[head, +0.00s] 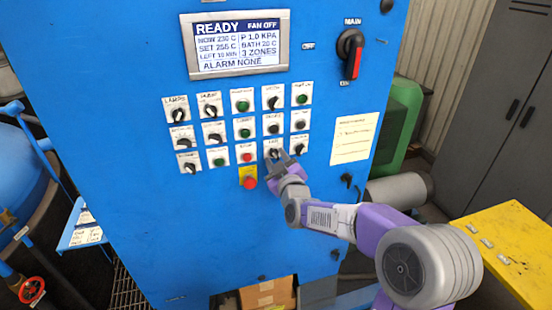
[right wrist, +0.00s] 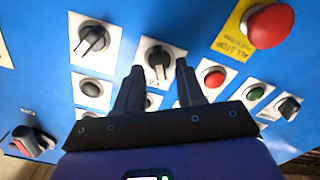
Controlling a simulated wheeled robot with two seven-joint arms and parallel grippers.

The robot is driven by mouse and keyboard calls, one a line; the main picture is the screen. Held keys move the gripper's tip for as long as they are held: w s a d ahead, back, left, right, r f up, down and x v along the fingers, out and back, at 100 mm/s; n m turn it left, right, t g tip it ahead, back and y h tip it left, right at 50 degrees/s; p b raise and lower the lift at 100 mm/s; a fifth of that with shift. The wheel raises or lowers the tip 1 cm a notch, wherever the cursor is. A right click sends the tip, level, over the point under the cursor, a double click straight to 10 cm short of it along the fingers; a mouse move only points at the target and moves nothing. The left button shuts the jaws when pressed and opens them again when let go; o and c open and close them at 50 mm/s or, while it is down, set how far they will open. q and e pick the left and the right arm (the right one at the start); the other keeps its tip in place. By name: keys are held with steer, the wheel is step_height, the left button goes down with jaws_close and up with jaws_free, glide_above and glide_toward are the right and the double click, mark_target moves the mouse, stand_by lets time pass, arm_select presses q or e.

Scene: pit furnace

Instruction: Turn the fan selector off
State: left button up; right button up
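The fan selector (head: 272,153) is a black knob on a white plate marked FAN, in the lower row of the blue panel. My right gripper (head: 283,163) is at this plate and partly covers it. In the right wrist view the fan selector (right wrist: 159,60) sits between the two spread fingers of my right gripper (right wrist: 160,66), with a gap on each side. The display (head: 239,45) reads READY and FAN OFF. My left gripper is not in view.
A red stop button (head: 249,182) on a yellow plate sits just below left of my right gripper. Other knobs and buttons surround the fan selector closely. A main switch (head: 351,55) is at upper right. A yellow table (head: 510,245) stands at right.

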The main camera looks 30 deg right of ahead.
steer(key=v, duration=0.6)
steer(key=shift+s, duration=0.2)
steer(key=s+a+f+m+g+y+b, duration=0.1)
steer(key=a+f+g+y, duration=0.2)
steer(key=f, duration=0.8)
steer(key=s+a+f+g, duration=0.15)
steer(key=a+f, duration=0.35)
steer(key=f, duration=0.5)
steer(key=a+f+m+g+y+b, duration=0.15)
steer(key=a+f+g, duration=0.25)
steer(key=f, duration=0.7)
steer(key=s+a+f+m+g+y, duration=0.1)
steer(key=s+a+f+g, duration=0.1)
steer(key=s+f, duration=0.4)
steer(key=s+a+f+m+g+y, duration=0.1)
steer(key=s+a+f+g, duration=0.2)
steer(key=s+a+f, duration=0.2)
steer(key=s+a+f+m+g+y+b, duration=0.1)
steer(key=s+a+f+g+y, duration=0.1)
steer(key=s+f, duration=0.6)
steer(key=shift+s+a+f+m+g, duration=0.2)
steer(key=shift+s+a+m+g, duration=0.15)
steer(key=shift+s+a+g, duration=0.55)
steer(key=shift+s+a, duration=0.1)
steer(key=shift+a, duration=0.1)
